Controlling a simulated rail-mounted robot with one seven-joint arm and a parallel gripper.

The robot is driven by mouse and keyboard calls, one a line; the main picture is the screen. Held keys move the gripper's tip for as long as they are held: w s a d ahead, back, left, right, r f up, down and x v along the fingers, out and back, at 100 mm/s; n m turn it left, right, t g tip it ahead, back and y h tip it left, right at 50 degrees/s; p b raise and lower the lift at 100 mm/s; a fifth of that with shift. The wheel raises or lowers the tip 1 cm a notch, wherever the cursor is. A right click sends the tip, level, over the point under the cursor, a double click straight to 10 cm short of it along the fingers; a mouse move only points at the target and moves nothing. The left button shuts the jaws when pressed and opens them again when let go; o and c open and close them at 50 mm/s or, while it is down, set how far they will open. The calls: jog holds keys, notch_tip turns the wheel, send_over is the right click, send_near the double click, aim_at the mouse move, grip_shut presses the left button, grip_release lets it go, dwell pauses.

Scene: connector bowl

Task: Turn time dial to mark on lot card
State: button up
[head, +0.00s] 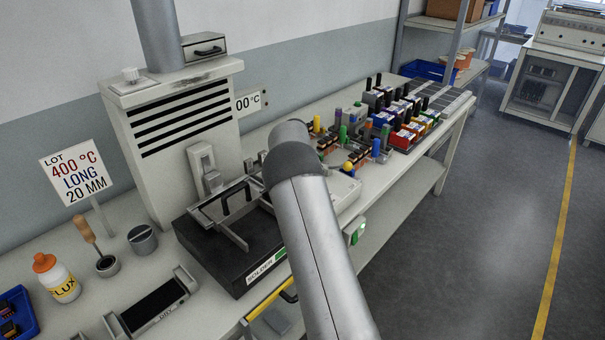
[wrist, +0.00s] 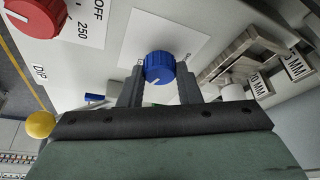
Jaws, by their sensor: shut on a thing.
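The lot card (head: 75,178) stands at the left in the head view and reads LOT, 400 °C, LONG, 20 MM. A blue dial (wrist: 159,66), which I take for the time dial, sits on a white label plate in the wrist view. My gripper (wrist: 160,76) is shut on the dial, one finger on each side. The dial's printed marks are mostly hidden by the fingers or too small to read. In the head view my arm hides the gripper and dial.
A red dial (wrist: 32,15) with OFF and 250 marks is beside it, with a yellow button (wrist: 40,124) below. The black solder unit (head: 225,248) stands on the bench. Several coloured connectors (head: 400,125) stand behind my arm. A flux bottle (head: 57,278) is at the left.

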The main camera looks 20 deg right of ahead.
jog(key=shift+m+g+h, duration=0.3)
jog(key=shift+m+h, duration=0.1)
jog(key=shift+m, duration=0.7)
jog(key=o, duration=1)
jog(key=shift+c, duration=0.2)
jog(key=b+v, duration=0.2)
jog(key=v, duration=1.5)
jog(key=shift+r+b, duration=0.25)
jog(key=shift+b, duration=0.05)
jog(key=shift+w+a, duration=0.1)
jog(key=shift+w, duration=0.05)
